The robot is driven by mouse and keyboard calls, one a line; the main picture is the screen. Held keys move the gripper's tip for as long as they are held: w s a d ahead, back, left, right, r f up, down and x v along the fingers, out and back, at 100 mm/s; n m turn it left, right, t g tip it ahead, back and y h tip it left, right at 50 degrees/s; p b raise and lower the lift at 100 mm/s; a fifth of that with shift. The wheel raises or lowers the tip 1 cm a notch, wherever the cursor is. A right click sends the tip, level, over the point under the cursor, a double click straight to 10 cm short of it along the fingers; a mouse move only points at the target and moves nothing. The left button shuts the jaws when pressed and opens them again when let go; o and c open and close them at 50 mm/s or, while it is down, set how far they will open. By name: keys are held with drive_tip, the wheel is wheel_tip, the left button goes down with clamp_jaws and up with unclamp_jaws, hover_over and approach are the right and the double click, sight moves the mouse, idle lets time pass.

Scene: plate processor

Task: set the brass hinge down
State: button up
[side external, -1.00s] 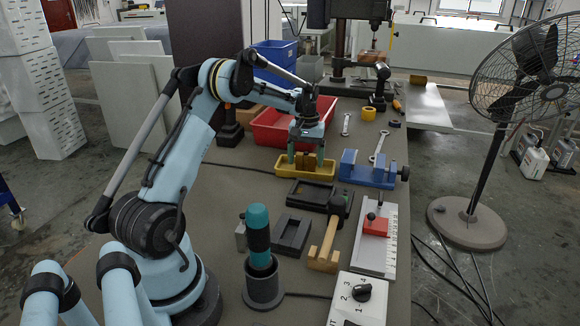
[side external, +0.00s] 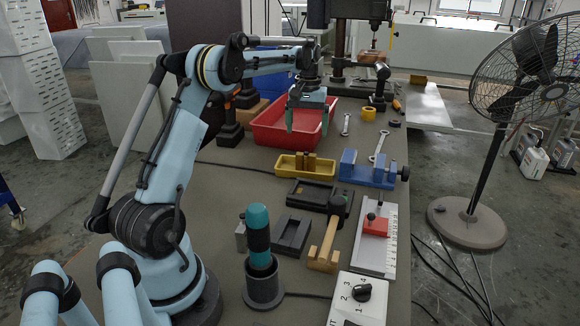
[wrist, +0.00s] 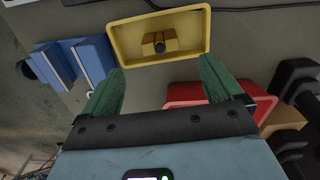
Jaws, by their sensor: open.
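The brass hinge (side external: 306,162) sits in the yellow tray (side external: 291,175) on the workbench. In the wrist view, the hinge (wrist: 159,43) lies near the middle of the yellow tray (wrist: 126,34), with a dark round pin end facing the camera. My gripper (side external: 307,122) is raised above and behind the tray, in front of the red bin. Its green fingers are wide apart and empty in the wrist view (wrist: 158,85), and they do not touch the hinge.
The red bin (side external: 262,130) stands just behind the yellow tray. A blue vise (side external: 370,172) is to its right. Bare bench lies left of the tray.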

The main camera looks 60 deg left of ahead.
drive_tip(key=s+d+r+m+t+y, duration=0.15)
drive_tip(key=d+r, duration=0.25)
drive_tip(key=d, duration=0.4)
drive_tip(key=s+d+r+m+t+h, duration=0.1)
drive_tip(key=d+r+m+t, duration=0.15)
drive_tip(key=d, duration=0.55)
drive_tip(key=s+d+f+m+t, duration=0.1)
drive_tip(key=s+d+f+m, duration=0.1)
drive_tip(key=s+d, duration=0.3)
drive_tip(key=s+d+f+m+t, duration=0.2)
drive_tip(key=s+d, duration=0.4)
drive_tip(key=d, duration=0.3)
drive_tip(key=shift+s+f+m, duration=0.3)
drive_tip(key=shift+f+m, duration=0.45)
drive_tip(key=shift+m, duration=0.35)
